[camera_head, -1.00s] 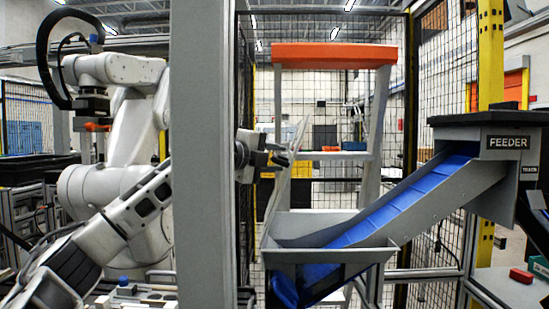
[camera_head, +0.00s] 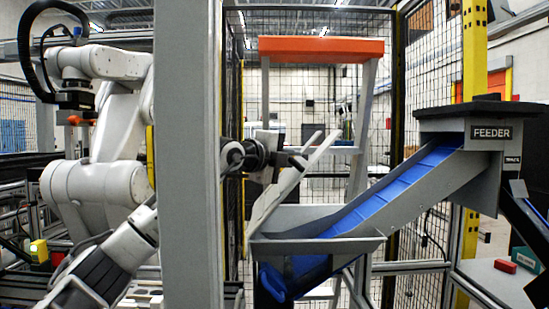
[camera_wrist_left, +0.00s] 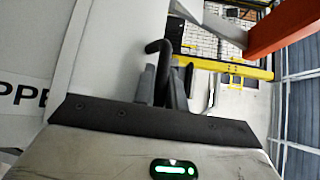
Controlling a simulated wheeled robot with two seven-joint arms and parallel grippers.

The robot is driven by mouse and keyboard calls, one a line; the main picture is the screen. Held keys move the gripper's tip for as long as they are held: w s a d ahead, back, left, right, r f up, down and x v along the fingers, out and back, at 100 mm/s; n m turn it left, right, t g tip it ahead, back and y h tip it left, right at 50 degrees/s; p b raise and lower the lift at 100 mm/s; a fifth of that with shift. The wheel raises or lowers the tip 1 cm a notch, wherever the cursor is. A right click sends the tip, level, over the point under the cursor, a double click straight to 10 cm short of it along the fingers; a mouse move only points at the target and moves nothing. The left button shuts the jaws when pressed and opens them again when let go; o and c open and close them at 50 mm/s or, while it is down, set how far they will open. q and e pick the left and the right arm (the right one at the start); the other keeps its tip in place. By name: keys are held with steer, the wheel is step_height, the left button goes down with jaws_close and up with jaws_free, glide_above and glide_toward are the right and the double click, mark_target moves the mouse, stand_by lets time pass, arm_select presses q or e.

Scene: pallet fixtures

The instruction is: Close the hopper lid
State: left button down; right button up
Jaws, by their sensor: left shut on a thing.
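The hopper (camera_head: 315,247) is a grey open-topped bin in the middle of the head view. Its pale grey lid (camera_head: 285,190) stands raised from the bin's left side, leaning to the right over the opening. My left gripper (camera_head: 297,161) reaches in from behind the grey post and is at the lid's upper part. In the left wrist view, the gripper fingers (camera_wrist_left: 164,84) are shut on a dark bent handle (camera_wrist_left: 159,47). A pale panel (camera_wrist_left: 35,60) beside them carries cut-off letters "PPE". My right gripper is not in view.
A blue chute (camera_head: 390,200) slopes from the feeder (camera_head: 490,133) down into the hopper. A grey post (camera_head: 188,150) hides part of my left arm. An orange-topped stand (camera_head: 320,48) is behind the hopper. A white robot arm (camera_head: 100,180) stands at left.

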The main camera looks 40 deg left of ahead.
mark_target(303, 165)
arm_select(q)
steer(key=shift+w+d+f+m+g, duration=0.55)
steer(key=shift+w+d+f, duration=0.35)
steer(key=shift+d+f, duration=0.3)
steer(key=shift+w+d+f+b, duration=0.4)
steer(key=shift+f+b, duration=0.1)
steer(key=shift+f, duration=0.05)
